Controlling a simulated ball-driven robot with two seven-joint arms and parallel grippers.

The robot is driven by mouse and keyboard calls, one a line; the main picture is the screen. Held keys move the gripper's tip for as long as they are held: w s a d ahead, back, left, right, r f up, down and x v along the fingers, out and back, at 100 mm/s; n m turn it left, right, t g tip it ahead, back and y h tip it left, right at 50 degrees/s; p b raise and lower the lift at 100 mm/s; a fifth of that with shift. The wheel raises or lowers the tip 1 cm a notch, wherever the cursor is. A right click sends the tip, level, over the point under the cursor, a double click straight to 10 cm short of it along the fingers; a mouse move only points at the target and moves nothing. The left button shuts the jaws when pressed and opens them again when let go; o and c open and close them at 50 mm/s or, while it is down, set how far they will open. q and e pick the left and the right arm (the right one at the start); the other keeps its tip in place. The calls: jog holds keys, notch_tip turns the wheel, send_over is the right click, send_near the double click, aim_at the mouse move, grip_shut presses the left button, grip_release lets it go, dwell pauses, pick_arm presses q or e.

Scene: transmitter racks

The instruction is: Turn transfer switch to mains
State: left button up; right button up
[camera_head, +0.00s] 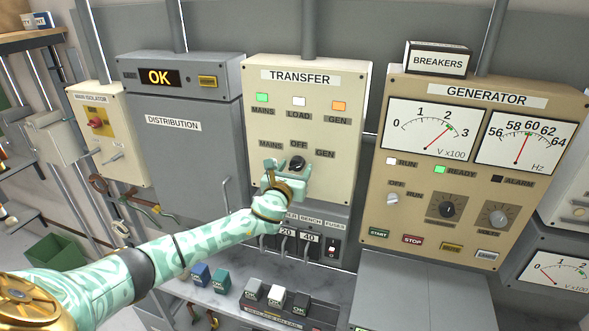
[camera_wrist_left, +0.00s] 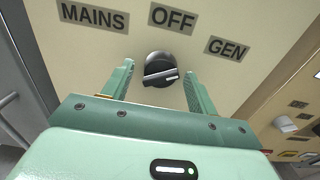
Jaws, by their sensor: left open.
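The transfer switch is a black knob (camera_head: 298,161) on the cream TRANSFER panel (camera_head: 345,130), below the labels MAINS, OFF and GEN. In the left wrist view the knob (camera_wrist_left: 160,69) shows a pale pointer line running towards the right, on the GEN side. My left gripper (camera_head: 286,172) is open in front of the knob. Its fingers stand on either side of it, with visible gaps; contact is not seen. The MAINS lamp (camera_head: 262,98) is green, the LOAD lamp (camera_head: 299,101) white and the GEN lamp (camera_head: 339,106) orange. My right gripper is not in view.
The DISTRIBUTION cabinet (camera_head: 185,155) is left of the panel, and the GENERATOR panel (camera_head: 480,100) with gauges and knobs is right. Bench fuses (camera_head: 308,240) sit just below. Several coloured blocks stand on the grey bench (camera_head: 190,291) below my arm.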

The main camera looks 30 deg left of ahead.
pick_arm(q)
jog(key=c, duration=1)
